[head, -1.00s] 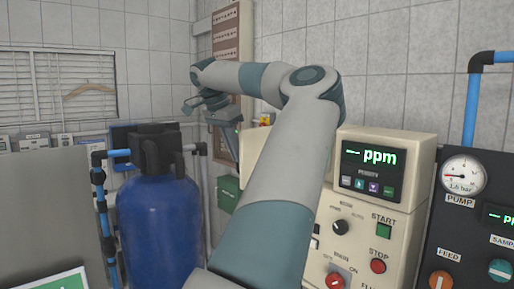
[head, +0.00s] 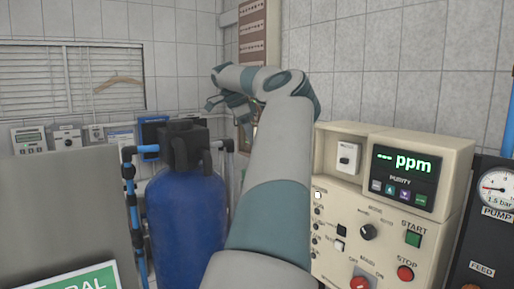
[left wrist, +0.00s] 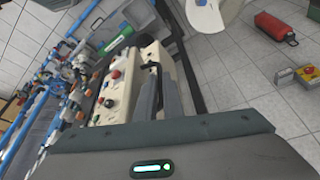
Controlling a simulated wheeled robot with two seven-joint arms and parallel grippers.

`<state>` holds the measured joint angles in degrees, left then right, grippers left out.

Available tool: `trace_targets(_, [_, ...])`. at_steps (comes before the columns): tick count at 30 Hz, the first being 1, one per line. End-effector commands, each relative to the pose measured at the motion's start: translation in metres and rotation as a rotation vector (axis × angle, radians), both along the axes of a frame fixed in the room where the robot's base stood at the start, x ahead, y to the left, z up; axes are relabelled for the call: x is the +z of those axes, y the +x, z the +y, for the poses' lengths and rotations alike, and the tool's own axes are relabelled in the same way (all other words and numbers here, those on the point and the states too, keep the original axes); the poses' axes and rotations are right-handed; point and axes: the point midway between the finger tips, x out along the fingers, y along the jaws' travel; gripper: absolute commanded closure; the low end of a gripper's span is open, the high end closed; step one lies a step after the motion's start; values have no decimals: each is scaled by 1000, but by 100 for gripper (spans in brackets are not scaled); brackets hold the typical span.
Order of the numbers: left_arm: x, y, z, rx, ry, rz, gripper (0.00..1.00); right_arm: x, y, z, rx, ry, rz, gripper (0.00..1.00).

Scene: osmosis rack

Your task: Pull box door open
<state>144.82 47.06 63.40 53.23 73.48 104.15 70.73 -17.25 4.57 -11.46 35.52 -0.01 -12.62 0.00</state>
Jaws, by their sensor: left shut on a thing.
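My left arm reaches up and away through the middle of the head view. Its gripper (head: 238,108) is small and far off, beside the tall beige wall cabinet (head: 259,35), whose front has brown rows. In the left wrist view the dark fingers (left wrist: 162,92) are close together, in front of a cream control box (left wrist: 122,85). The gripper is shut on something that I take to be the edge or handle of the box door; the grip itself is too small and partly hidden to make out. My right gripper is out of view.
A blue tank (head: 187,215) stands left of my arm. The cream control panel (head: 347,215) with a ppm display is close on the right. A grey panel (head: 60,205) fills the lower left. The left wrist view shows clear tiled floor (left wrist: 235,85) and a red case (left wrist: 275,27).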

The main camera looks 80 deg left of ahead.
Motion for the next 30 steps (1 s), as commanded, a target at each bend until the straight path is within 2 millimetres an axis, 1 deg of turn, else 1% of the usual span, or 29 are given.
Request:
trace_targets(1, [2, 4, -1, -6, -1, -8, 100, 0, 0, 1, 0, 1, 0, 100])
trace_targets(6, [2, 4, -1, -5, -1, -7, 100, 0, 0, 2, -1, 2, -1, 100])
trace_targets(7, [2, 4, -1, -5, -1, -7, 85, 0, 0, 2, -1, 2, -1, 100])
trace_targets(8, [2, 4, -1, -5, -1, -7, 85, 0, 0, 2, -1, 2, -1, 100])
trace_targets(20, [5, 2, -1, -5, 2, -5, 85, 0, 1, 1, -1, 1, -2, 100])
trace_targets(26, [19, -4, 0, -7, 4, -7, 85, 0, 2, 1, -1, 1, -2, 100])
trace_targets(30, [36, -12, 0, -7, 5, -7, 85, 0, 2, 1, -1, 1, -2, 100])
